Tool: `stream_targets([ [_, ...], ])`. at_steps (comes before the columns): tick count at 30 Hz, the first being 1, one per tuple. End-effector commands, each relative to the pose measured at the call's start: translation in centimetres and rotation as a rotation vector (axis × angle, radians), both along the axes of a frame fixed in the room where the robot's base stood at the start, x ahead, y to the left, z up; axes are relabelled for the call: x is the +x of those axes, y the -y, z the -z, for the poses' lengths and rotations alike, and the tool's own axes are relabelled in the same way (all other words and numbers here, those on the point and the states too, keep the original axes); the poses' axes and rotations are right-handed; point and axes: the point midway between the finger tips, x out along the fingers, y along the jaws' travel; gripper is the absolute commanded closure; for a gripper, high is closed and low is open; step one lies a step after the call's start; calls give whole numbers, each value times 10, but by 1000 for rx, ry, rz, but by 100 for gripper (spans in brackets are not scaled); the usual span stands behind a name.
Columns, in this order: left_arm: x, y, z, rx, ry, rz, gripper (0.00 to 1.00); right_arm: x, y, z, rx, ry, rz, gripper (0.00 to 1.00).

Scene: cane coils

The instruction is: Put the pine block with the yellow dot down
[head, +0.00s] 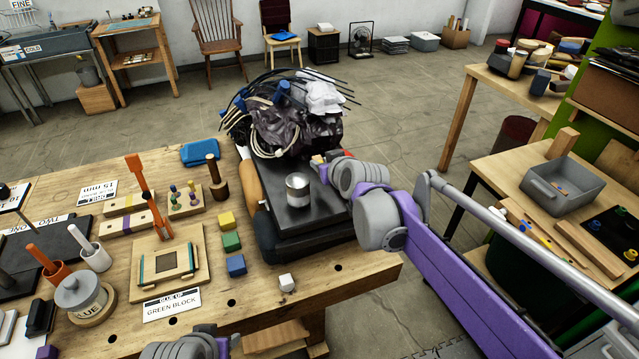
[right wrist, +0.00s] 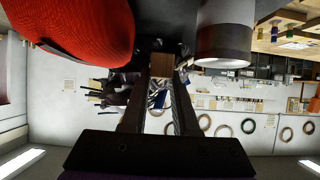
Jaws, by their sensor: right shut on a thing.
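My right gripper (head: 323,164) is above the far end of the black-topped stand (head: 310,222), beside a dark bundle. It is shut on a small wooden block, which shows as a brown face between the fingertips in the right wrist view (right wrist: 162,64). In the head view the block is tiny and mostly hidden by the gripper; I cannot make out a yellow dot. I cannot tell whether the block touches anything below. My left gripper (head: 190,346) is only partly in view at the bottom edge, and its jaws cannot be read.
A metal can (head: 298,188) stands on the black top, close to the right gripper. The dark bundle (head: 290,125) with cables lies behind. Yellow (head: 226,220), green (head: 231,241), blue (head: 236,265) and white (head: 287,284) blocks sit on the workbench. Bare wood shows at its front right.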

Motion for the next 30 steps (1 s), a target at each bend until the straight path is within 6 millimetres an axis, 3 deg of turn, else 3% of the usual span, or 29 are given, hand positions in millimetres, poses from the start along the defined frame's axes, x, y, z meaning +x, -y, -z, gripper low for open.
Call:
stream_targets([
  [3,-2,0,3,0,-3,0,50,0,0,22,1,-1,0,100],
  [14,-3,0,7,0,-7,0,50,0,0,64,0,0,1,100],
  [27,-5,0,10,0,-9,0,50,0,0,72,-1,-1,1,100],
  [28,-5,0,9,0,-9,0,50,0,0,71,0,0,1,68],
  [30,-4,0,9,0,-8,0,50,0,0,71,0,0,0,59],
])
